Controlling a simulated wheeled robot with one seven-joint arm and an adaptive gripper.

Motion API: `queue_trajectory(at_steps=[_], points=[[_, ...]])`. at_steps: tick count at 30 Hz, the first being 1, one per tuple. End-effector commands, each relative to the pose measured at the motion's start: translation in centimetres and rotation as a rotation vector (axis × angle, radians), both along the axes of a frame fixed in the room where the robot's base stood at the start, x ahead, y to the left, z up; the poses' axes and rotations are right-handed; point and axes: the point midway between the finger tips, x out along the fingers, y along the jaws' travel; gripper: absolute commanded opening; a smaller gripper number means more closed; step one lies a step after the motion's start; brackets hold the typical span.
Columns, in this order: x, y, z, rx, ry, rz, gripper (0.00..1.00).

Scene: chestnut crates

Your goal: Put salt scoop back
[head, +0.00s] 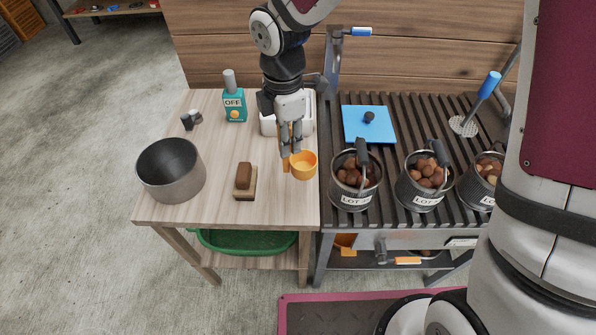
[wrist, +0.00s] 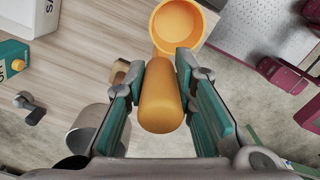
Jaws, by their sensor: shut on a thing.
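The orange salt scoop (head: 303,166) has a round cup and a thick handle. My gripper (head: 290,150) is shut on its handle, near the right edge of the wooden table. In the wrist view the handle (wrist: 162,98) lies between the two finger pads, and the cup (wrist: 178,27) sticks out beyond the fingertips. The cup looks empty. I cannot tell exactly how high the scoop is above the tabletop. A white box (head: 267,126) stands behind my gripper, partly hidden by it; a white corner (wrist: 28,17) shows at the wrist view's upper left.
The wooden table (head: 285,211) also holds a grey pot (head: 171,172), a brown block brush (head: 244,180), a teal bottle (head: 235,104) and a small black object (head: 190,120). Right of it, a slatted grill holds several chestnut buckets (head: 356,197) and a blue board (head: 366,133).

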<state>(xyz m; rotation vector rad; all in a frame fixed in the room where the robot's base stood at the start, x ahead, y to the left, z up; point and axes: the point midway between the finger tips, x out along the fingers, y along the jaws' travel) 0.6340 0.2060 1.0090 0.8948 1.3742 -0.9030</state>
Motion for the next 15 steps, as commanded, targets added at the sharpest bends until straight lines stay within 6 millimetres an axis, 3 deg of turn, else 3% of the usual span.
queue_trajectory(at_steps=[3,10,15], points=[[-0.4,0.3,-0.5,-0.001,0.003,0.049,0.0],[-0.5,0.3,-4.4,-0.002,0.004,0.055,0.0],[-0.4,0.3,-6.0,-0.001,0.002,0.053,0.0]])
